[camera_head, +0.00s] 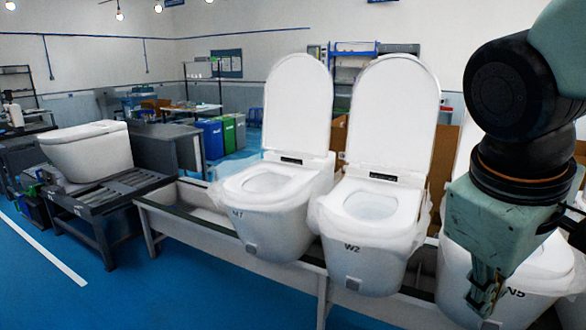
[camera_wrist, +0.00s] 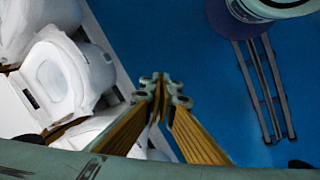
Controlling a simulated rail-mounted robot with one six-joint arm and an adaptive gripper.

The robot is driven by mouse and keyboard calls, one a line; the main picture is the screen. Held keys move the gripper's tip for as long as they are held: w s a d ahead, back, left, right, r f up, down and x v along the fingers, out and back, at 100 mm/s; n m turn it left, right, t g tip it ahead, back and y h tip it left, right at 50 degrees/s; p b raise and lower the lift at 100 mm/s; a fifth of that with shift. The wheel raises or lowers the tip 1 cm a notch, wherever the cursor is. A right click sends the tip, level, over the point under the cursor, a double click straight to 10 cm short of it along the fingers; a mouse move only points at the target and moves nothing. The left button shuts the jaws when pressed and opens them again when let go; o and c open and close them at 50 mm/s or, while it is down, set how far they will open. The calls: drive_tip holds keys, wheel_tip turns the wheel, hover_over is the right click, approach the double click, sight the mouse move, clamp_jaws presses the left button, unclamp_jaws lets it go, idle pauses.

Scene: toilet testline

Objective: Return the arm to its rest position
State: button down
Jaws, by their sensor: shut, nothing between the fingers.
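My gripper (camera_head: 484,296) hangs from my arm at the right of the head view, pointing down in front of the toilet marked N5 (camera_head: 540,268). In the wrist view my gripper (camera_wrist: 160,90) has its fingers together at the tips with nothing between them. It is empty. My arm covers much of the N5 toilet. The toilet marked W2 (camera_head: 352,255) stands just left of my gripper, with its lid up. The toilet marked N7 (camera_head: 262,222) stands further left, also with its lid up.
The toilets stand on a grey line frame (camera_head: 180,222). A white toilet bowl (camera_head: 88,152) sits on a dark roller stand at the left. Blue floor (camera_head: 150,290) is open in front. In the wrist view a stand with rails (camera_wrist: 262,85) is at upper right.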

drive_tip(key=s+a+r+m+t+y, duration=0.1)
drive_tip(key=s+a+m+y, duration=0.1)
drive_tip(key=s+a+m, duration=0.3)
drive_tip(key=s+a, duration=0.2)
drive_tip(key=s, duration=0.2)
drive_tip(key=shift+a+r+t+y, duration=0.15)
drive_tip(key=shift+r+t+y, duration=0.15)
drive_tip(key=shift+y, duration=0.1)
